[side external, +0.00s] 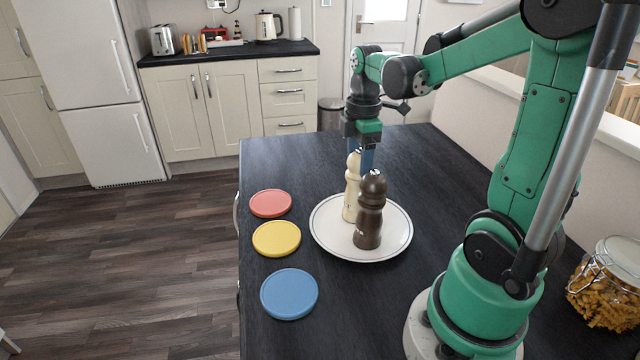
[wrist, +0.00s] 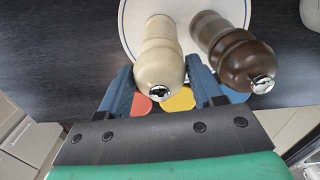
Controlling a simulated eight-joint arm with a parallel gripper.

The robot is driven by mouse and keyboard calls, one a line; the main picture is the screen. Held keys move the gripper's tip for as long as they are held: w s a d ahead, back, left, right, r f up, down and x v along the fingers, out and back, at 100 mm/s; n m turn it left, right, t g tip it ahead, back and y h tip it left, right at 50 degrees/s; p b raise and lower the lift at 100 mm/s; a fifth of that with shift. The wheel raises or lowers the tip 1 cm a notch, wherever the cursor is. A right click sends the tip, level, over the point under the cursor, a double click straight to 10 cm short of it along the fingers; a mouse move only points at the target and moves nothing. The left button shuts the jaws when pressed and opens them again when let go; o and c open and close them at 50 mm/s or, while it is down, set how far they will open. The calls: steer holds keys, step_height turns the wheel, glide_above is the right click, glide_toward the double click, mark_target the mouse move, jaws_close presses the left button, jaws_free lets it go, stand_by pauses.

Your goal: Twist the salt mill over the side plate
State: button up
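The cream mill (side external: 351,203), which I take for the salt mill, stands upright on the white plate (side external: 330,246). The brown mill (side external: 368,222) stands upright close beside it on the same plate. My gripper (side external: 364,160) points down at the cream mill's head. In the wrist view, the blue fingers of my gripper (wrist: 161,72) lie either side of the head of the cream mill (wrist: 160,55). Their tips are very near it; I cannot tell whether they touch. The brown mill (wrist: 226,45) is just outside the right finger. The plate (wrist: 129,30) shows behind both mills.
Red (side external: 270,204), yellow (side external: 276,239) and blue (side external: 289,294) discs lie along the left of the dark worktop (side external: 290,165). A glass jar of pasta (side external: 607,285) stands at the far right. The worktop behind the plate is clear.

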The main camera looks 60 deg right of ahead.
steer(key=c, duration=0.4)
steer(key=m, duration=0.5)
steer(key=shift+m, duration=0.3)
steer(key=m, duration=0.3)
steer(key=shift+m, duration=0.4)
steer(key=m, duration=0.3)
steer(key=shift+m, duration=0.3)
steer(key=m, duration=1.2)
steer(key=shift+r, duration=0.15)
